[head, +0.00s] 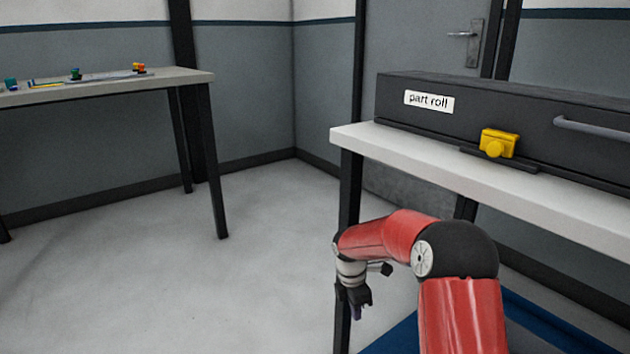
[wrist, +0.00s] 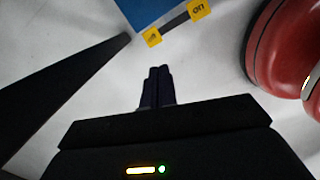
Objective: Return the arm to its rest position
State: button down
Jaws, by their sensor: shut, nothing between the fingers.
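My red arm is bent in front of the right-hand table in the head view. My gripper (head: 356,312) hangs from its end, pointing down, below the level of the tabletop and beside the table's front leg. In the wrist view my gripper (wrist: 160,72) shows its two dark fingers close together with nothing between them, above the pale floor.
A white table (head: 480,182) at right bears a black box labelled "part roll" (head: 428,101) with a yellow latch (head: 498,144). A blue thing with yellow tags (wrist: 152,37) lies on the floor. Another table (head: 150,82) stands at left. Floor between is clear.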

jog(key=s+d+r+m+t+p, duration=0.2)
jog(key=s+r+m, duration=0.3)
jog(key=s+r, duration=0.45)
jog(key=s+d+r+m+t+p, duration=0.1)
jog(key=s+r+m, duration=0.5)
jog(key=r, duration=0.7)
jog(key=s+r+m+t+p, duration=0.1)
jog(key=s+r+m, duration=0.1)
jog(key=s+m, duration=0.3)
jog(key=s+d+r+m+t+y+p, duration=0.1)
jog(key=s+m, duration=0.4)
jog(key=s, duration=0.7)
jog(key=shift+d+r+t+y, duration=0.3)
jog(key=shift+r+t, duration=0.2)
jog(key=shift+r, duration=0.15)
